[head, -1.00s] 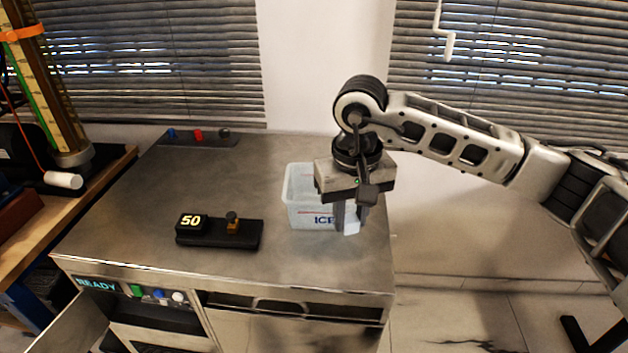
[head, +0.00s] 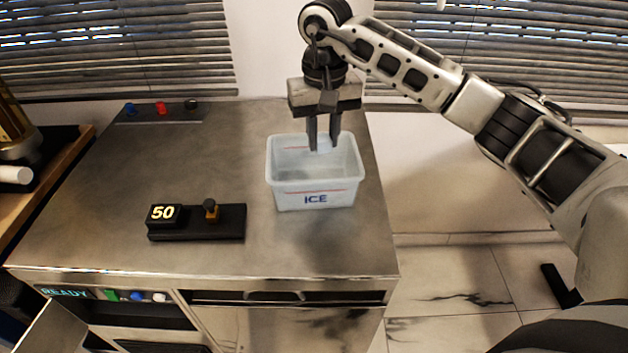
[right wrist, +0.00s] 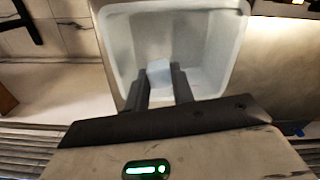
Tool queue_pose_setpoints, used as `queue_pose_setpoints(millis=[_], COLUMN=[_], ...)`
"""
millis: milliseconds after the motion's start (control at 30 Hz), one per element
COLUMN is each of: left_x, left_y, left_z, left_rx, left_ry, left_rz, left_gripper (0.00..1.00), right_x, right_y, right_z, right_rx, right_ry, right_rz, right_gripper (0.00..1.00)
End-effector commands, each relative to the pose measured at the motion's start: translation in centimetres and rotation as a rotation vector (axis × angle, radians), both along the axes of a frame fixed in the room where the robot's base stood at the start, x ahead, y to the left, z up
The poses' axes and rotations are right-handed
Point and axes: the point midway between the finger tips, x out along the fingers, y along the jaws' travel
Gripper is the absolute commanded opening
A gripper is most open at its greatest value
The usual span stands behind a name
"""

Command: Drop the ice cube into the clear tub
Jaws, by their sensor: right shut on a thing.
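The clear tub (head: 290,188), marked ICE, stands upright on the metal counter, right of its middle. My right gripper (head: 323,148) points down over the back part of the tub's opening. It is shut on the ice cube (right wrist: 159,68), a small pale block between the fingertips in the right wrist view. In the head view the cube is hard to tell from the pale tub wall. The tub (right wrist: 228,55) lies below the cube in the wrist view, and its inside looks empty. My left gripper is not in view.
A black block with a display reading 50 (head: 163,213) and a small knob (head: 210,209) sits left of the tub. Blue, red and dark pieces (head: 160,108) stand at the counter's back left. The counter (head: 90,222) has free room at the left.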

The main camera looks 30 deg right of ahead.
Motion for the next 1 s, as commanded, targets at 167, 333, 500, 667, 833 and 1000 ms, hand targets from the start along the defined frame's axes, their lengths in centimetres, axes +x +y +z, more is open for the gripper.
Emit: queue_pose_setpoints(millis=[167, 333, 500, 667, 833, 1000], left_x=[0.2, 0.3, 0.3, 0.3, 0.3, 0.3], left_y=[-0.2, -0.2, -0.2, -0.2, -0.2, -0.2], left_z=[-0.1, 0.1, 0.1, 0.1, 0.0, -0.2], left_rx=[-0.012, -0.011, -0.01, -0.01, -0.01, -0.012], left_ry=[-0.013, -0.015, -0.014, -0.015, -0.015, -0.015], left_rz=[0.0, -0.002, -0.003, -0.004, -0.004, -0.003], left_gripper=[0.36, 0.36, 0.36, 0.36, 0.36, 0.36], right_x=[0.0, 0.0, 0.0, 0.0, 0.0, 0.1], right_y=[0.0, 0.0, 0.0, 0.0, 0.0, 0.0], right_z=[-1.3, -1.3, -1.2, -1.2, -1.0, 1.2], right_rx=[0.002, 0.001, 0.001, 0.001, 0.001, 0.001], right_ry=[-0.001, -0.001, -0.001, -0.001, -0.002, -0.006], right_rz=[0.001, 0.0, 0.0, 0.0, -0.001, -0.001], right_gripper=[0.0, 0.0, 0.5, 0.5, 0.5, 0.5])
